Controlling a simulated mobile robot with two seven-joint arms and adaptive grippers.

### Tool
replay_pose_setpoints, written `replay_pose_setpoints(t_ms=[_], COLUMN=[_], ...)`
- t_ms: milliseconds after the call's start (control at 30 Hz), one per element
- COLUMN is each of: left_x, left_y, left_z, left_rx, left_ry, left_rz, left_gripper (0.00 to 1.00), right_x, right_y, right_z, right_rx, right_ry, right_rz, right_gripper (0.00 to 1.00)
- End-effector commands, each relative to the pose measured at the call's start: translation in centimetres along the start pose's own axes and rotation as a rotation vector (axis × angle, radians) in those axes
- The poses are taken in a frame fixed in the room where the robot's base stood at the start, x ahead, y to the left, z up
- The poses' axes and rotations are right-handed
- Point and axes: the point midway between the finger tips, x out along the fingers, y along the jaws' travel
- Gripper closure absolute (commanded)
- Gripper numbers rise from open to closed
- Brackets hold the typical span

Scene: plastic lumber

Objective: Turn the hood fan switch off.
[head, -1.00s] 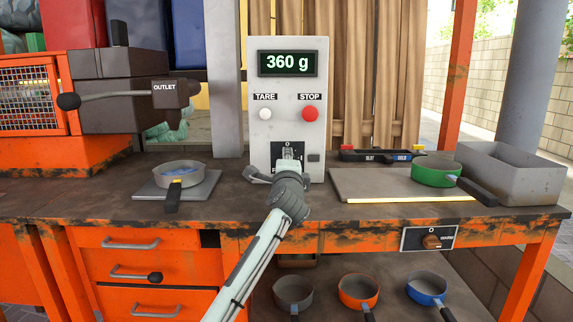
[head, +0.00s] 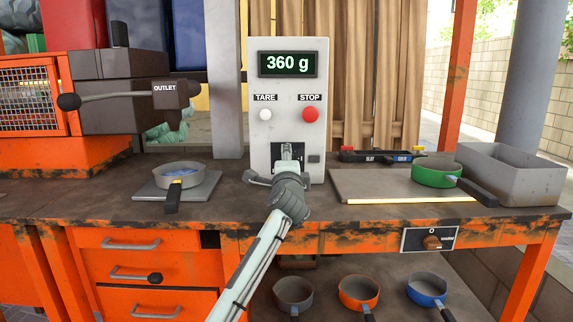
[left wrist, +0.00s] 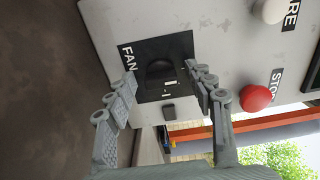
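The fan switch (left wrist: 160,71) is a dark raised piece on a black plate labelled FAN, low on the front of the light grey control panel (head: 259,130). My left gripper (left wrist: 162,80) is open in front of it, with one finger on each side of the switch in the left wrist view. I cannot tell whether the fingers touch it. In the head view the left gripper (head: 280,168) covers the lower part of the switch plate (head: 288,152), so the switch position is hard to read there. My right gripper is not in view.
The panel has a display reading 360 g, a white TARE button (head: 265,115) and a red STOP button (head: 310,115). A pan (head: 180,168) stands at left, a green pan (head: 436,174) and grey bin (head: 520,180) at right.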

Motion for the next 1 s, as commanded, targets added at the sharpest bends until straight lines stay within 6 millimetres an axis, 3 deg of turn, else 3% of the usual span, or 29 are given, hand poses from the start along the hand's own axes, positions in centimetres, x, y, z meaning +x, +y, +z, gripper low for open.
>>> replay_pose_setpoints(t_ms=[333,800,1000], left_x=[-1.0,-10.1,-11.8], left_y=[0.0,0.1,0.0], left_z=[0.0,0.0,0.0], left_rx=[0.000,0.000,0.001], left_ry=[0.000,0.001,0.001], left_rz=[-0.001,0.000,0.000], left_gripper=[0.47,0.47,0.47], right_x=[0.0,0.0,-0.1], right_y=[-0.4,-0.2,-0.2], right_z=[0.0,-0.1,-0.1], right_rx=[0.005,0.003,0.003], right_ry=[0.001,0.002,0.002], right_rz=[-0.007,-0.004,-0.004], right_gripper=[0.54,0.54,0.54])
